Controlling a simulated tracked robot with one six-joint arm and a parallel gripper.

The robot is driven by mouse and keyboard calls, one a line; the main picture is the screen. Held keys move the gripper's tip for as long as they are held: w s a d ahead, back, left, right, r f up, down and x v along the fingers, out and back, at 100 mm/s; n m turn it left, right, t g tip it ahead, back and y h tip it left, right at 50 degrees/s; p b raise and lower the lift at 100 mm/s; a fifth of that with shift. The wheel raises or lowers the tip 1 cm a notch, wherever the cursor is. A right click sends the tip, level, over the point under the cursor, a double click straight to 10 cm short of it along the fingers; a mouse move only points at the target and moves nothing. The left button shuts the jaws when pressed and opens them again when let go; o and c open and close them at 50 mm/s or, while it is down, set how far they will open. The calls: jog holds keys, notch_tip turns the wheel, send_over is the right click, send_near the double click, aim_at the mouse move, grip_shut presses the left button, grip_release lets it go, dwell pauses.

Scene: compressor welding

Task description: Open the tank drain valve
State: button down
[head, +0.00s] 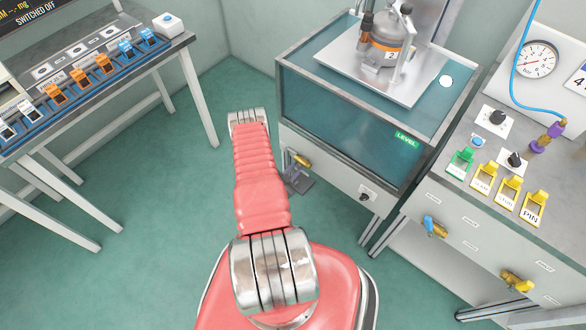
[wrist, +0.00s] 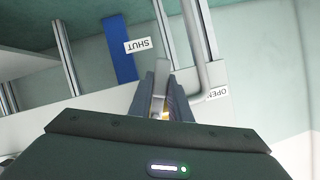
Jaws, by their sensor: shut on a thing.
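The tank (head: 345,145) is a teal glass-sided box labelled LEVEL, at the centre right of the head view. A small brass-coloured part (wrist: 165,115) shows between the fingers. A SHUT label (wrist: 137,46) lies to the upper left of the fingers and an OPEN label (wrist: 217,93) to their right. The rest of the valve is hidden by the fingers and gripper body. My arm reaches toward the tank's left side in the head view; its fingers are not clearly visible there.
A grey pipe (wrist: 219,70) bends close to the right of my fingers; a blue strip (wrist: 119,48) is at upper left. A switch bench (head: 85,75) stands left, a control bench with gauge (head: 537,60) right. Green floor (head: 150,210) lies clear between.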

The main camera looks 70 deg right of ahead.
jog(key=shift+d+r, duration=0.1)
jog(key=c, duration=1.6)
grip_release()
jog(key=shift+s, duration=0.1)
jog(key=shift+c, duration=0.2)
jog(key=v, duration=1.4)
